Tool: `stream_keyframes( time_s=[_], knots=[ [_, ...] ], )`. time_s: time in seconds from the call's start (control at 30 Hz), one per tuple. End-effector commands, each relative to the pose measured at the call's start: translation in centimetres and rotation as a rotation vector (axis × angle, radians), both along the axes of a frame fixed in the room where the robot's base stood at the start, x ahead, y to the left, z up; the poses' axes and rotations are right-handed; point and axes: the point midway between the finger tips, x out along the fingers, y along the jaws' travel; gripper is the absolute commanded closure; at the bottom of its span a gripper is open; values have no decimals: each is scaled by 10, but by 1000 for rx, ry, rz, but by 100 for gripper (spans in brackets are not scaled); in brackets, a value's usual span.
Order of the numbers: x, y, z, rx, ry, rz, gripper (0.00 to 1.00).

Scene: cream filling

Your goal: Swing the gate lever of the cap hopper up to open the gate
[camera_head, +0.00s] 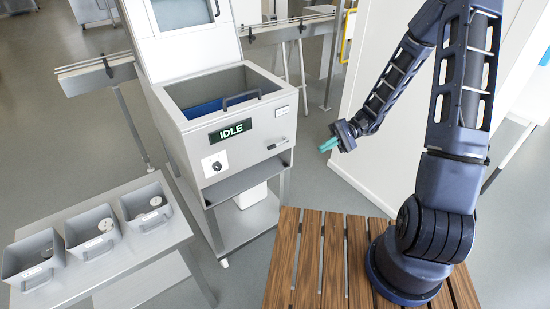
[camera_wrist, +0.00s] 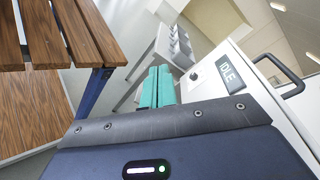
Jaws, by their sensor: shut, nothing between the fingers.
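The cap hopper (camera_head: 225,125) is a white cabinet with an open top bin and a green IDLE display (camera_head: 230,131). A small grey lever (camera_head: 278,145), which looks like the gate lever, lies nearly level on the right of its front face. My gripper (camera_head: 327,145) has teal fingers, shut and empty. It hangs in the air to the right of the lever, apart from it. In the wrist view the fingers (camera_wrist: 157,87) are together, with the hopper's front (camera_wrist: 250,95) to their right. I cannot make out the lever in that view.
A dark bar handle (camera_head: 241,97) sits at the hopper's top edge. A wooden slatted platform (camera_head: 310,260) bears my arm. A white wall panel (camera_head: 385,150) stands behind my gripper.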

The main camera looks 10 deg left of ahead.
Motion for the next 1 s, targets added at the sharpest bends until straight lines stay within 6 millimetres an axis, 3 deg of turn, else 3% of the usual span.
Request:
stream_keyframes(
  time_s=[1.0],
  knots=[
    [25,70,-84,437,450,-329,100]
  ],
)
